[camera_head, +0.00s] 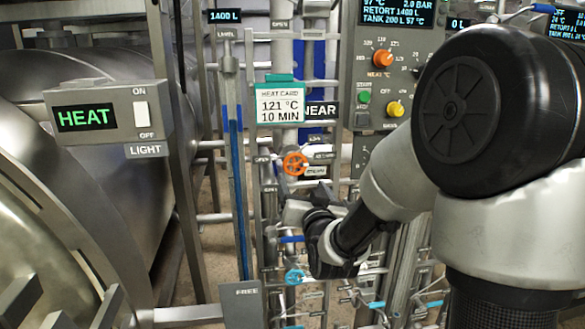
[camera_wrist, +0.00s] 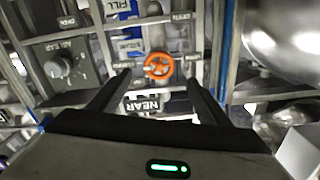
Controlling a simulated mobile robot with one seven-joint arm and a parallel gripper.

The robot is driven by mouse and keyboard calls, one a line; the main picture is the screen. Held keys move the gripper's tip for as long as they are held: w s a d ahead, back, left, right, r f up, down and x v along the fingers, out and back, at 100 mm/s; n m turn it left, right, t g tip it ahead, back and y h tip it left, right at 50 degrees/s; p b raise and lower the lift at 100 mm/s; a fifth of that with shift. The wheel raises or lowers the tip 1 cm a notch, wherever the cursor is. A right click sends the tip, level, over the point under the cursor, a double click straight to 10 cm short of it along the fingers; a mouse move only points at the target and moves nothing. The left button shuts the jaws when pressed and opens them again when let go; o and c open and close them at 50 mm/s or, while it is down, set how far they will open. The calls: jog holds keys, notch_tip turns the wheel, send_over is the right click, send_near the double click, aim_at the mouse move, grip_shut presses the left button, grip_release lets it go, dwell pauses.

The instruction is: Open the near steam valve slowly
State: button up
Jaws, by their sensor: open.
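The near steam valve shows as an orange handwheel (camera_head: 295,163) on the pipe rack, below the NEAR sign (camera_head: 321,110). In the wrist view the orange handwheel (camera_wrist: 158,66) appears between and just beyond my fingertips, with a NEAR label (camera_wrist: 143,105) beside it. My gripper (camera_wrist: 157,82) is open and empty, its two fingers spread wider than the wheel. In the head view my wrist is below and right of the wheel, and the fingers are hard to make out. I see no contact with the wheel.
A blue handwheel (camera_head: 294,276) sits lower on the rack. A heat card (camera_head: 280,105) reads 121 °C, 10 MIN. A control panel (camera_head: 385,70) with knobs stands right, and a HEAT display box (camera_head: 108,117) left. Pipes crowd closely around the wheel.

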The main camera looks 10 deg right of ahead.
aim_at(295, 168)
jog(key=w, duration=1.2)
jog(key=shift+w, duration=0.15)
jog(key=c, duration=1.1)
